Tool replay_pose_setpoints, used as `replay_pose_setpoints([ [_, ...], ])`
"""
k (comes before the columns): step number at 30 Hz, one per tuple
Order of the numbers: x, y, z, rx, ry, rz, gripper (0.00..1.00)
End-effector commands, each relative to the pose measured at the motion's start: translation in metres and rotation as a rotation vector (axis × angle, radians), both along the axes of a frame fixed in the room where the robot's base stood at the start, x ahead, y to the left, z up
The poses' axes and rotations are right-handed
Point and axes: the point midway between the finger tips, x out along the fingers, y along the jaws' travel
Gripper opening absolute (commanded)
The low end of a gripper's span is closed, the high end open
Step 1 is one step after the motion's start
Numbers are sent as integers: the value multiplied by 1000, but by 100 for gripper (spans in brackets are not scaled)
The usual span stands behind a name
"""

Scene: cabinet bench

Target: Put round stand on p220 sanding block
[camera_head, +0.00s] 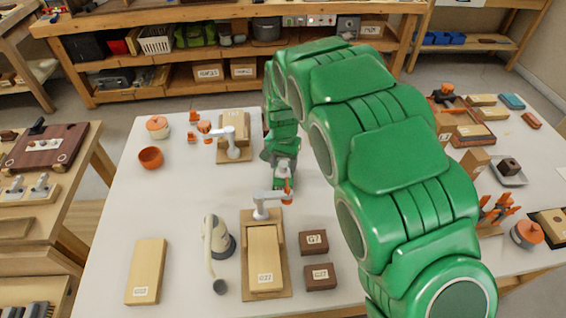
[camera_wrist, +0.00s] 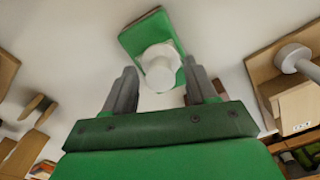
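My gripper (camera_wrist: 160,76) is open in the wrist view, its two grey fingers apart. Just beyond and between the fingertips is a green block with a white round knob-like piece (camera_wrist: 160,66) on it; gaps show on both sides, and I cannot tell if this is the round stand.
A wooden board with a white-and-orange clamp (camera_head: 266,278) lies left of the brown blocks. A grey-white tool (camera_head: 217,238) and a pale plank (camera_head: 147,270) are further left. An orange bowl (camera_head: 150,158) stands at back left. Free white table lies left of centre.

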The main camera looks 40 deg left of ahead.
Motion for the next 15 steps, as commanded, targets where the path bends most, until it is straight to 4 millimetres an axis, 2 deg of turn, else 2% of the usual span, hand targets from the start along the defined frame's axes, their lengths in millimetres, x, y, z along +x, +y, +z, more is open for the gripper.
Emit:
replay_pose_setpoints([
  [8, 0, 0, 3, 0, 0, 0, 57],
  [15, 1, 0, 26, 3, -2, -1, 57],
])
